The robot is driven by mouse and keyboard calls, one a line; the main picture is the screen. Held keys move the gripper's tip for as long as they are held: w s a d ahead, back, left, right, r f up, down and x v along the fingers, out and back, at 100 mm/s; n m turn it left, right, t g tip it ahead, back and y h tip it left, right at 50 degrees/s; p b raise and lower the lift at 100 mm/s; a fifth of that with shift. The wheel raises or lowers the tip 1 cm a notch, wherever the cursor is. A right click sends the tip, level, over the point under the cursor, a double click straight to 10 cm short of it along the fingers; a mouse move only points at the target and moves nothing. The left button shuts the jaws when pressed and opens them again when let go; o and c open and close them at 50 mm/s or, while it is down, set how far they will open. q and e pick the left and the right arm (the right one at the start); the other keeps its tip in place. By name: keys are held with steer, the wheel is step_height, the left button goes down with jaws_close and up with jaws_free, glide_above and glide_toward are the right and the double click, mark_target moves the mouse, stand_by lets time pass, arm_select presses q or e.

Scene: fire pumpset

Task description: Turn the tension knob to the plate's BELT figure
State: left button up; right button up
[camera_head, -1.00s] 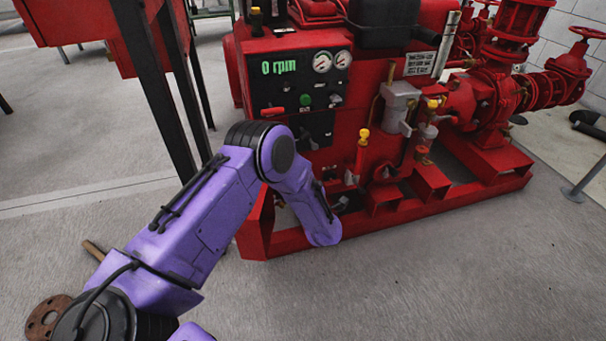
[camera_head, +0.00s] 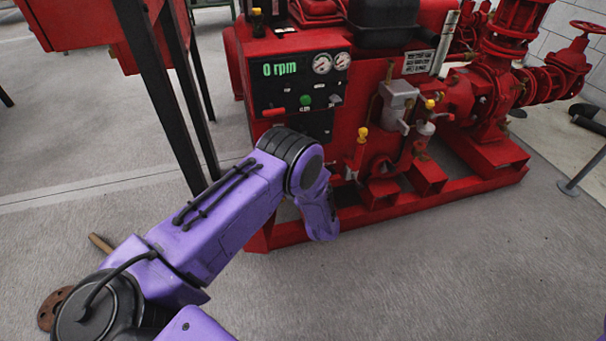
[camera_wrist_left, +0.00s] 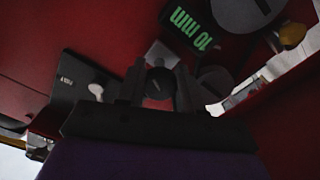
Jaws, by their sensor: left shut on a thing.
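In the left wrist view a dark round knob (camera_wrist_left: 158,88), the tension knob, sits between the two fingers of my left gripper (camera_wrist_left: 157,75), which is shut on it. A display (camera_wrist_left: 190,28) with green characters, upside down in this view, reads 10 mm close beyond the knob. In the head view my left arm hides the gripper and the knob low at the front of the red pumpset (camera_head: 300,45). A white plate (camera_head: 418,62) with dark lettering is on the pumpset; its text is too small to read. My right gripper is out of view.
The control panel (camera_head: 300,85) shows 0 rpm with two round gauges, a green button and a red lever. Yellow-topped fittings (camera_head: 361,134) stand right of my arm. A red frame rail (camera_head: 430,205) runs along the base. Black table legs (camera_head: 160,90) stand at left.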

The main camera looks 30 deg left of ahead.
arm_select(q)
steer(key=shift+s+f+m, duration=0.1)
steer(key=shift+m, duration=0.5)
steer(key=o, duration=1)
steer(key=shift+o, duration=0.2)
steer(key=p+v, duration=0.3)
steer(key=v, duration=0.7)
steer(key=shift+s+d, duration=0.15)
steer(key=shift+s, duration=0.05)
